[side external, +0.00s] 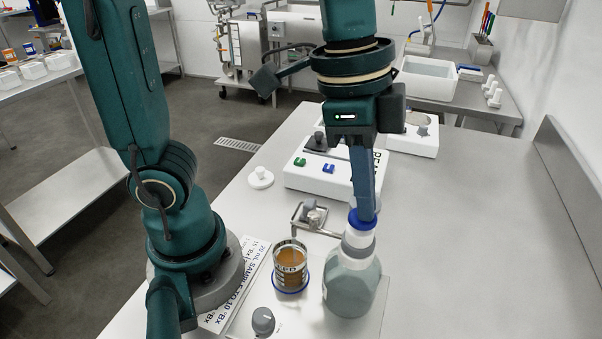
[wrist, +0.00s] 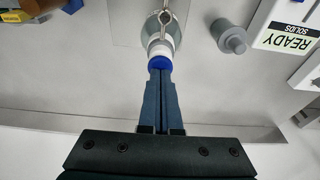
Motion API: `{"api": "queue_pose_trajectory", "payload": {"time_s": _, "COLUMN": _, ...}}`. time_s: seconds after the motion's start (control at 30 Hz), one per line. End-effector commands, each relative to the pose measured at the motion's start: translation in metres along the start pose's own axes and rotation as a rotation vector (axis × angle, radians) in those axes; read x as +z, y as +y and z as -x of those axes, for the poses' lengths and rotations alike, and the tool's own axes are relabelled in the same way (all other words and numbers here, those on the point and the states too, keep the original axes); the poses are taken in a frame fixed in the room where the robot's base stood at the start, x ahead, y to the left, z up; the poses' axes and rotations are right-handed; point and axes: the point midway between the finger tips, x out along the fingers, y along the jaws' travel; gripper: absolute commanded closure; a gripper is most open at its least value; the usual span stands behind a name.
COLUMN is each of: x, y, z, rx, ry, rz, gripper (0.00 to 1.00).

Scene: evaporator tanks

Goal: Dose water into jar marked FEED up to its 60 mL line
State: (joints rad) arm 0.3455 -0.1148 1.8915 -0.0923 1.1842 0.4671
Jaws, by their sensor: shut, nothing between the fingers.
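The jar marked FEED (side external: 290,272) is clear and holds brown-orange liquid; it stands upright inside a blue ring. Its 60 mL line is too small to make out. To its right stands a grey-green bottle (side external: 352,285) with a white neck and a blue cap (side external: 362,220). A metal tube (side external: 318,229) runs left from the bottle's neck toward the space above and behind the jar. My gripper (side external: 365,212) is shut and empty, its fingertips at the top of the blue cap. The wrist view also shows the fingertips (wrist: 160,72) against the cap (wrist: 160,63); the jar cannot be identified there.
A printed card (side external: 235,285) lies left of the jar, with a grey knob (side external: 263,320) in front. Behind are a white-topped disc (side external: 261,178) and a white panel (side external: 300,178) with green and blue parts. The right side of the table is clear up to a raised metal edge (side external: 575,175).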

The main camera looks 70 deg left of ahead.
Motion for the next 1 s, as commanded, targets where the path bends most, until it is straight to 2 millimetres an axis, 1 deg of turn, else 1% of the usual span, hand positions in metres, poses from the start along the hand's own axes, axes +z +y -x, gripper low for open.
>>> {"api": "queue_pose_trajectory", "payload": {"time_s": 0.07, "x": 0.001, "y": 0.0, "z": -0.003, "rx": 0.001, "ry": -0.003, "rz": 0.0, "gripper": 1.0}}
{"api": "queue_pose_trajectory", "payload": {"time_s": 0.27, "x": 0.0, "y": 0.0, "z": -0.001, "rx": 0.0, "ry": -0.001, "rz": 0.0, "gripper": 1.0}}
{"api": "queue_pose_trajectory", "payload": {"time_s": 0.8, "x": -0.008, "y": 0.0, "z": 0.037, "rx": -0.001, "ry": 0.001, "rz": -0.001, "gripper": 1.0}}
{"api": "queue_pose_trajectory", "payload": {"time_s": 1.0, "x": -0.008, "y": 0.0, "z": 0.041, "rx": 0.0, "ry": -0.001, "rz": 0.0, "gripper": 1.0}}
